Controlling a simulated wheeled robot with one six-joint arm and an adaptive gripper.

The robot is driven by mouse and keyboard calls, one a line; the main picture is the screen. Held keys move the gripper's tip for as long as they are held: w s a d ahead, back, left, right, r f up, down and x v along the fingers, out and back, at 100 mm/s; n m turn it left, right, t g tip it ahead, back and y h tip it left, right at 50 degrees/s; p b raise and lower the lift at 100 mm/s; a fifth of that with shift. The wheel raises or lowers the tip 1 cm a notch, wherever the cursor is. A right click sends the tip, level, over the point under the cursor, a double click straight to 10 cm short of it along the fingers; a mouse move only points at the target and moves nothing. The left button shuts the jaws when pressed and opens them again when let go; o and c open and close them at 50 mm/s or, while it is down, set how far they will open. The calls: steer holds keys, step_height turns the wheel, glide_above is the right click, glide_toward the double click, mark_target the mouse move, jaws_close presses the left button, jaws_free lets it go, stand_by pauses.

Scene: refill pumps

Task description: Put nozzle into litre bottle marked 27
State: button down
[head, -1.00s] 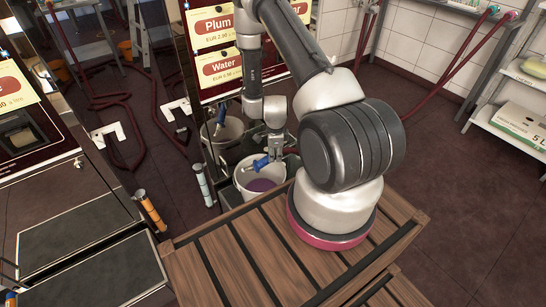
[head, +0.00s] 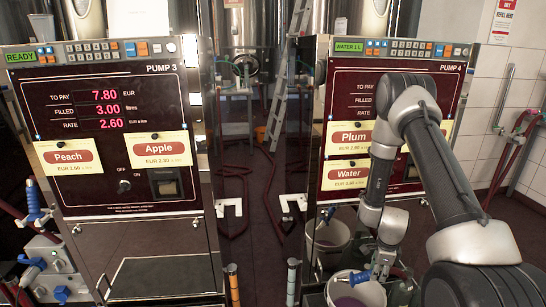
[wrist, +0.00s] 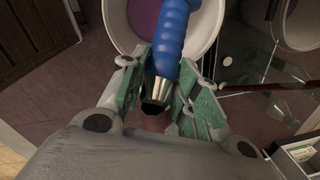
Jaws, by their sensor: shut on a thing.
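My gripper (wrist: 158,92) is shut on the blue nozzle (wrist: 173,35), its green-padded fingers on either side of the nozzle's metal collar. The ribbed blue part lies over the mouth of a white bucket (wrist: 210,40) with purple in it. In the head view the nozzle (head: 353,277) shows at the bucket's (head: 371,294) mouth, low in the picture, in front of pump 4. I cannot tell whether any of it is below the rim. No bottle marked 27 can be made out in either view.
Pump 3 (head: 125,225) stands at left, its display reading 7.80, 3.00 and 2.60. Pump 4 (head: 340,100) carries Plum and Water cards and reads "WATER 1 L". Blue nozzles (head: 35,200) hang at far left. Dark red hoses (head: 235,190) lie on the floor between the pumps.

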steer(key=w+a+r+n, duration=0.2)
steer(key=a+r+n, duration=0.5)
steer(key=r+n, duration=0.3)
steer(key=w+a+r+n+g+y, duration=0.1)
steer(key=w+a+r+n, duration=0.2)
steer(key=a+r+n, duration=0.4)
step_height(320, 180, up, 4)
steer(key=n, duration=0.5)
steer(key=shift+w+f+y, duration=0.15)
steer(key=shift+w+y, duration=0.1)
steer(key=shift+y, duration=0.05)
steer(key=shift+d, duration=0.1)
